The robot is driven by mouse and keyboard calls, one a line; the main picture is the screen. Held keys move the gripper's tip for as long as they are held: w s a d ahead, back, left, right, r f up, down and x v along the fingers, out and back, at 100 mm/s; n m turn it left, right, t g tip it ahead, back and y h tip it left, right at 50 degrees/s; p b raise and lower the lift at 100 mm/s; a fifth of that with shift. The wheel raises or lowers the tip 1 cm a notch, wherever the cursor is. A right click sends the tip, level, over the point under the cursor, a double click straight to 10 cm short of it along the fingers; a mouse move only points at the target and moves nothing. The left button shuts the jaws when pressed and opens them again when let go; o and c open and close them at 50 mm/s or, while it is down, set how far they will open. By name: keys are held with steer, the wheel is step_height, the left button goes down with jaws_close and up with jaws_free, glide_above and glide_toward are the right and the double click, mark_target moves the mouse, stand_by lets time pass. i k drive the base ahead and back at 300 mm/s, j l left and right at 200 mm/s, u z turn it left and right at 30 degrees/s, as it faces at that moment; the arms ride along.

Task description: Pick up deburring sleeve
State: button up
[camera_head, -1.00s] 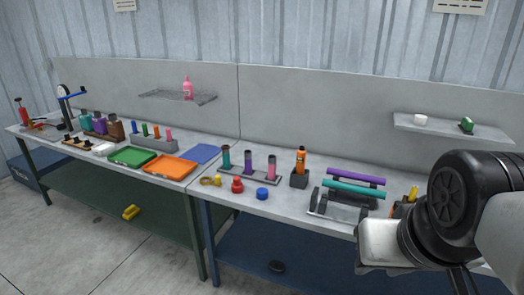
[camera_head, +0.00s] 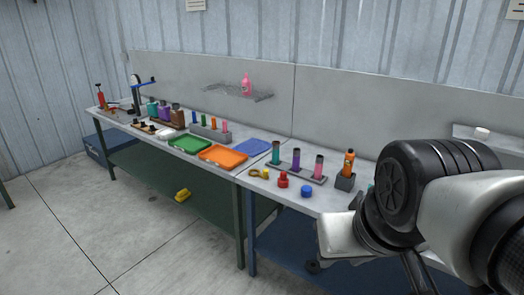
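I cannot tell for sure which thing is the deburring sleeve. A rack on the right bench holds three upright tube-shaped pieces with dark or grey tops: a teal one (camera_head: 276,152), a purple one (camera_head: 296,159) and a pink one (camera_head: 318,167). In front of them lie a yellow piece (camera_head: 257,173), a red one (camera_head: 283,180) and a blue one (camera_head: 307,191). My arm fills the right side and hides the bench's right part. My gripper's fingers do not show.
An orange bottle (camera_head: 349,163) stands in a dark holder. Left of the rack are an orange tray (camera_head: 222,156), a green tray (camera_head: 189,146) and a blue mat (camera_head: 263,148). A yellow object (camera_head: 183,195) lies low near the left bench. The concrete floor in front is clear.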

mark_target(283, 181)
steer(key=i+z, duration=0.1)
steer(key=z, duration=0.4)
steer(key=i+j+z, duration=0.4)
steer(key=j, duration=0.25)
steer(key=i+j+z, duration=0.2)
steer(key=j, duration=0.15)
steer(key=i+j, duration=0.15)
steer(key=j, duration=0.25)
steer(key=i+j, duration=0.2)
steer(key=j, duration=0.15)
steer(key=i+j+z, duration=0.1)
steer(key=j, duration=0.3)
steer(key=i+j, duration=0.4)
steer(key=j, duration=0.35)
steer(key=z, duration=0.05)
